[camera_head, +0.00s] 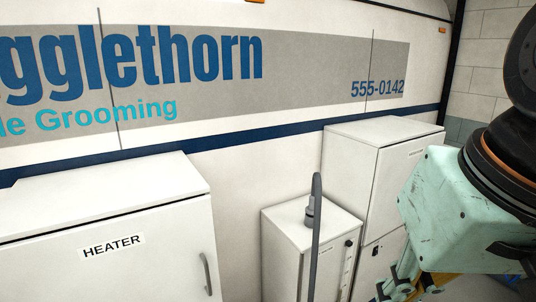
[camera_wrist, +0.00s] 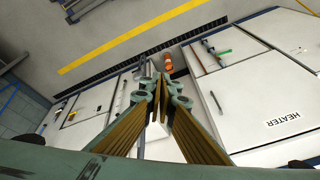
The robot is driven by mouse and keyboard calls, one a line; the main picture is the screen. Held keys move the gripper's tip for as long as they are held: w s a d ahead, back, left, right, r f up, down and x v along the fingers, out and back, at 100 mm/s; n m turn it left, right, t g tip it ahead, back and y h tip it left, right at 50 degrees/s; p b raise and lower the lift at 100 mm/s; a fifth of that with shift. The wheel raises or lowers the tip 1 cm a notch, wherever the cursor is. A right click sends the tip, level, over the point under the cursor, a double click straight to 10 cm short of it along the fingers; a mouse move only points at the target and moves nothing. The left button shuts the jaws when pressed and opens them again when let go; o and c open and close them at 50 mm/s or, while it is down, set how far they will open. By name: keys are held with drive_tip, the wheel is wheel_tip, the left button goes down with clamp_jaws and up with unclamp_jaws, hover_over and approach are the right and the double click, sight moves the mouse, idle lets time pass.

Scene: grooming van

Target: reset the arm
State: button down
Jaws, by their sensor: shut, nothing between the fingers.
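My gripper (camera_wrist: 158,88) shows in the wrist view with its two fingers together at the tips, shut and empty. In the head view part of my gripper (camera_head: 402,288) shows at the lower right, below the pale green wrist housing, cut off by the frame's bottom edge. The fingers are in front of the white cabinets, and I see nothing held between them.
A white heater cabinet (camera_head: 100,215) stands at the left. A smaller white cabinet (camera_head: 290,235) with a grey hose (camera_head: 316,225) stands mid-frame, beside a taller white cabinet (camera_head: 350,145). The van wall (camera_head: 300,75) is behind. A yellow floor line (camera_wrist: 130,38) crosses open floor.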

drive_tip(key=shift+h, duration=0.6)
drive_tip(key=s+d, duration=0.4)
drive_tip(key=shift+f, duration=0.15)
drive_tip(key=c, duration=3.4)
unclamp_jaws()
